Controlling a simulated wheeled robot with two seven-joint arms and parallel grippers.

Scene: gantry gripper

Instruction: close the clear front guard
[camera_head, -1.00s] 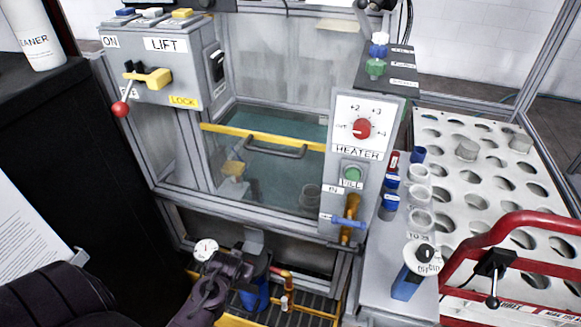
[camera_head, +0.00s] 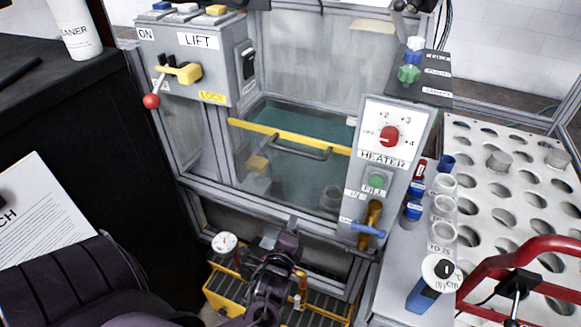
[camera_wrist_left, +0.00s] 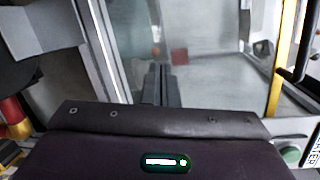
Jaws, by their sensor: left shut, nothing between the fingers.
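The clear front guard (camera_head: 285,175) is a see-through panel on the front of the grey-framed tank. A yellow bar (camera_head: 250,128) runs along its top, with a grey handle (camera_head: 302,152) just below it. The bar sits about midway up the front, with the space above it looking uncovered. My left gripper (camera_head: 288,238) is shut and empty, in front of the frame below the guard and apart from the handle. In the left wrist view its fingertips (camera_wrist_left: 162,82) point towards the clear panel, with the yellow bar (camera_wrist_left: 280,60) and handle (camera_wrist_left: 300,50) at the right. My right gripper is not visible.
The lift box (camera_head: 195,60) with a red-knobbed lever is at the upper left. The heater panel (camera_head: 388,140) with a blue-handled valve (camera_head: 366,230) stands right of the guard. A gauge (camera_head: 224,243) and yellow tray (camera_head: 225,290) are low. A red tube frame (camera_head: 520,255) is at right.

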